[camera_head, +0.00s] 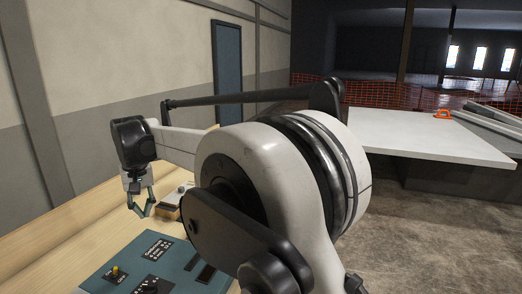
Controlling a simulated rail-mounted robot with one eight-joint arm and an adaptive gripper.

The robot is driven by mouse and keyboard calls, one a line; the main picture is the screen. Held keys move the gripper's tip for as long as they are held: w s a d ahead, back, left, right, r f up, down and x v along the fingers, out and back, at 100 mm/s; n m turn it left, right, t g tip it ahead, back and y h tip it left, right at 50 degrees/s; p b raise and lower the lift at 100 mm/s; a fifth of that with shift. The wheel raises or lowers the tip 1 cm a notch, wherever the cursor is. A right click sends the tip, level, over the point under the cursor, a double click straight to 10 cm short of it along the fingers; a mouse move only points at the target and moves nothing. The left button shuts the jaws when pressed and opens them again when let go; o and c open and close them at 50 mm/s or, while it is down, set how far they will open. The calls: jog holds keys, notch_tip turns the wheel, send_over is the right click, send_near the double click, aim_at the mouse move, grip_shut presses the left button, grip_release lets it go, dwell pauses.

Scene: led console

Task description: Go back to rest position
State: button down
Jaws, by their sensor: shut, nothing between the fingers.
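My gripper (143,209) is at the left of the view, at the end of my white and black arm. It points down over the wooden bench (40,238). Its greenish fingers are shut with nothing seen between them. A small light-coloured box (172,212) with a knob on top stands just right of the fingers; I cannot tell whether they touch it. The blue-grey console panel (115,272) lies nearer the camera, with a yellow switch (115,272) and a black knob (150,285). My arm hides part of the bench and panel.
A wall runs along the left, with a blue door (227,72) behind. A white table (425,137) stands at the right, holding an orange object (442,114) and grey profiles (490,120). Orange netting (390,94) crosses the back. Open floor (430,235) lies at the lower right.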

jog(key=s+d+r+m+t+b, duration=0.1)
jog(key=s+d+r, duration=0.15)
jog(key=d, duration=0.85)
jog(key=s+d+r+m+t, duration=0.1)
jog(key=s+d+r, duration=0.15)
jog(key=d, duration=0.85)
jog(key=s+d+r+m+t+b, duration=0.1)
jog(key=s+d+r, duration=0.15)
jog(key=d, duration=0.75)
jog(key=s+d+f+m+t+b, duration=0.1)
jog(key=s+d+f+m, duration=0.1)
jog(key=s+d+f, duration=0.4)
jog(key=s+d+f+m+t, duration=0.1)
jog(key=s+d+f, duration=0.5)
jog(key=s+d, duration=0.8)
jog(key=shift+d+f+m+t+h+b, duration=0.15)
jog(key=shift+d+m+t+h+b, duration=0.25)
jog(key=shift+d+t, duration=0.45)
